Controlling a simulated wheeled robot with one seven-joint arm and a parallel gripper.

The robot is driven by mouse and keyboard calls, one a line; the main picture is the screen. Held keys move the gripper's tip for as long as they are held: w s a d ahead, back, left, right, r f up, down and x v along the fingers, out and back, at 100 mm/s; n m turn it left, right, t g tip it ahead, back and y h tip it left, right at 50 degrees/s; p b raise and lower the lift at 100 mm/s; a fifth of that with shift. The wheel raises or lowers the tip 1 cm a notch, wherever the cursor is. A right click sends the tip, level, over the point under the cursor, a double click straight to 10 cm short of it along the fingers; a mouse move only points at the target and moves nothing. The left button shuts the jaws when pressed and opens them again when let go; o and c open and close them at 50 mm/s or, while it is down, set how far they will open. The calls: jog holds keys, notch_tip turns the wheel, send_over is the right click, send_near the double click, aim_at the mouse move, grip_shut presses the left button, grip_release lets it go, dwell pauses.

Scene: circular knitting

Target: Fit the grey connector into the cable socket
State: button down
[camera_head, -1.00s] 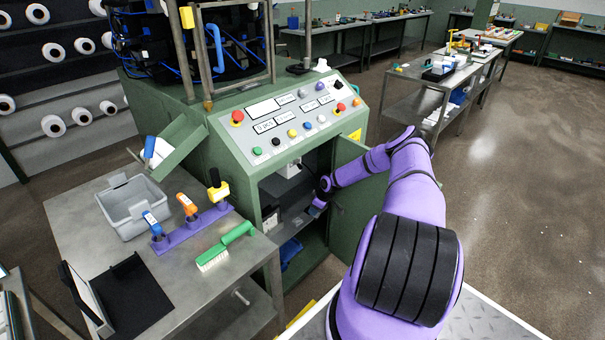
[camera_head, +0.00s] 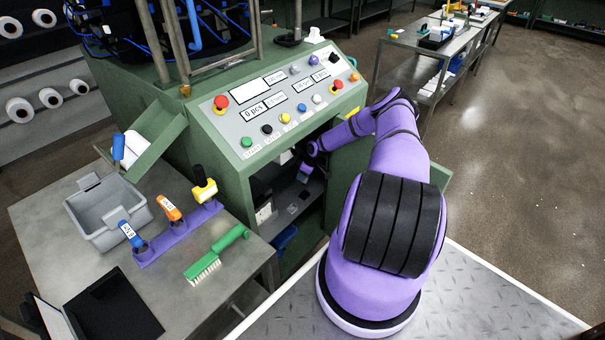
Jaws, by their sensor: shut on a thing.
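My gripper (camera_head: 304,176) is inside the open lower cabinet of the green machine, at the end of my purple arm. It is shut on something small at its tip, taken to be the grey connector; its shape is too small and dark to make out. Below the gripper is the grey cabinet shelf (camera_head: 291,208), with small marks or parts on it. A pale box (camera_head: 263,212) stands at the cabinet's left side. I cannot tell which part is the cable socket, or whether the connector touches it.
The green machine's sloped button panel (camera_head: 285,100) overhangs the cabinet. Its open door (camera_head: 350,160) is partly behind my arm. A steel table at left holds a grey bin (camera_head: 108,215), a purple tool rack (camera_head: 180,236) and a green brush (camera_head: 217,254). Floor at right is clear.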

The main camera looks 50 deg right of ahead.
jog(key=shift+f, duration=2.75)
jog(key=shift+w+a+m+h, duration=0.15)
jog(key=shift+m+h, duration=0.25)
jog(key=shift+m, duration=0.4)
jog(key=shift+m+g+h, duration=0.4)
jog(key=shift+m+h, duration=0.1)
jog(key=shift+m, duration=0.8)
jog(key=shift+w+d, duration=0.15)
jog(key=shift+d, duration=0.15)
jog(key=shift+f, duration=1.2)
jog(key=c, duration=0.6)
grip_release()
